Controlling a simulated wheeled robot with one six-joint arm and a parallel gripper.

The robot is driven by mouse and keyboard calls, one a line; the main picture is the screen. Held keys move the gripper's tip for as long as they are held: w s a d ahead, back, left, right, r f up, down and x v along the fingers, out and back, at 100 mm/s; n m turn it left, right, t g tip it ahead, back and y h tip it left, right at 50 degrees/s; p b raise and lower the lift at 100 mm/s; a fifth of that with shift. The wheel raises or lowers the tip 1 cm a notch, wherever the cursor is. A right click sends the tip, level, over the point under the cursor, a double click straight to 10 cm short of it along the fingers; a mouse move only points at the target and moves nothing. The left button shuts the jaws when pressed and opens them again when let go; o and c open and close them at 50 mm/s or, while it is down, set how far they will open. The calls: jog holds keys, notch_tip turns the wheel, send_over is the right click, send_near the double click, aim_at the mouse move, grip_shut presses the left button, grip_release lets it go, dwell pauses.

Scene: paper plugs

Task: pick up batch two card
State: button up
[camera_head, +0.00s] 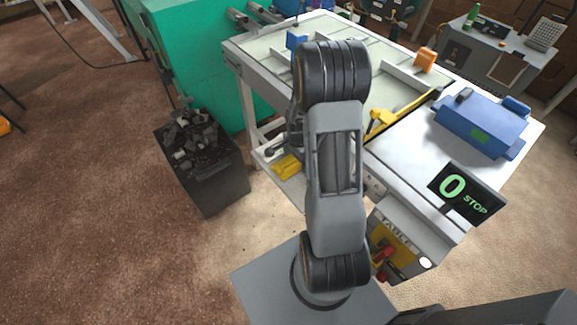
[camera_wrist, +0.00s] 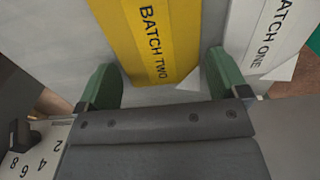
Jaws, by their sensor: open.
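The batch two card (camera_wrist: 148,35) is yellow with black lettering and shows in the wrist view, its lower end near my gripper (camera_wrist: 162,78). The gripper's two green fingers are apart, one to each side of that lower end, with nothing clamped between them. I cannot tell how far the card lies beyond the fingertips. The white batch one card (camera_wrist: 262,40) is just right of it, close to the right finger. In the head view my arm hides the gripper, and I cannot make out the cards there.
A white panel with numbers (camera_wrist: 35,150) is at the lower left of the wrist view. In the head view, a workbench (camera_head: 400,150) carries a blue machine (camera_head: 482,125), an orange block (camera_head: 425,59) and a blue block (camera_head: 296,40). A STOP display (camera_head: 467,194) stands at its front. A dark scrap bin (camera_head: 215,185) stands left.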

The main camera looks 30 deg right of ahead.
jog(key=shift+f, duration=0.15)
jog(key=c, duration=0.7)
